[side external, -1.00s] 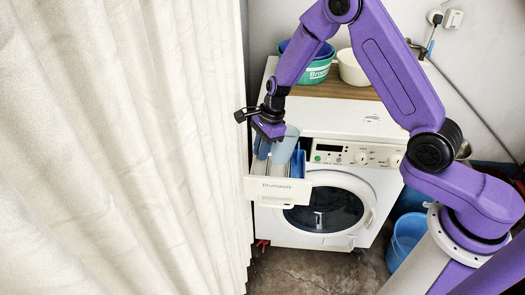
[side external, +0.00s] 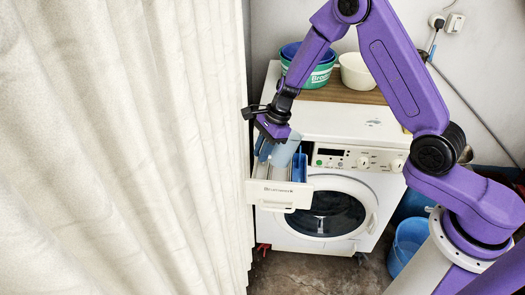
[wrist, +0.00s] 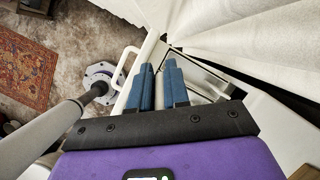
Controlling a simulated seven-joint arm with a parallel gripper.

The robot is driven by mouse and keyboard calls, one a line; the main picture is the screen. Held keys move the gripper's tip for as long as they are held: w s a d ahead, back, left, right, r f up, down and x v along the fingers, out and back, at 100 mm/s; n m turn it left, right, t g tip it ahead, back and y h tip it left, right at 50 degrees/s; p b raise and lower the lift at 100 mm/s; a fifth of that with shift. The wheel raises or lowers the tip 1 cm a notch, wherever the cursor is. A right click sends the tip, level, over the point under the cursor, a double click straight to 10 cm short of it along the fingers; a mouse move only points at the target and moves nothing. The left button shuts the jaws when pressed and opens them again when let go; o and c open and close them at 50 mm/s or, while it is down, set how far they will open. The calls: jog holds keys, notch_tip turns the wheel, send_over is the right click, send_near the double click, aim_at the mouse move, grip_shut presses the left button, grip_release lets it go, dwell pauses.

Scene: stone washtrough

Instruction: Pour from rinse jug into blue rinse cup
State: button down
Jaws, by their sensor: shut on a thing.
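A pale blue jug (side external: 285,151), which I take to be the rinse jug, is gripped over the pulled-out white drawer (side external: 279,195) of the washing machine. It looks tilted, its lower part towards the right. My gripper (side external: 265,149) is shut on it. In the wrist view the blue-padded fingers (wrist: 160,84) close over the drawer, and the jug is mostly hidden. I cannot see any liquid or whether the two touch.
The cream curtain (side external: 120,150) hangs close on the left of the drawer. The washing machine (side external: 330,235) has a wooden board with a green-and-blue basin (side external: 309,72) and a white bowl (side external: 357,73) on top. A blue bucket (side external: 407,241) stands at the right.

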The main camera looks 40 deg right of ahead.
jog(key=shift+d+r+y, duration=0.1)
jog(key=shift+r+y, duration=0.45)
jog(key=shift+y, duration=0.25)
jog(key=shift+d+r+t+y, duration=0.15)
jog(key=shift+r+t+y, duration=0.25)
jog(key=shift+y, duration=0.4)
dwell(0.6)
jog(key=shift+d+r+y, duration=0.1)
jog(key=shift+r+y, duration=0.05)
jog(key=shift+y, duration=0.15)
dwell(0.8)
jog(key=shift+s+d+r+t+y, duration=0.1)
jog(key=shift+d+r+t+y, duration=0.2)
jog(key=shift+y, duration=0.3)
dwell(0.7)
jog(key=shift+s+d+r+y, duration=0.15)
jog(key=shift+d+y, duration=0.1)
jog(key=shift+y, duration=0.25)
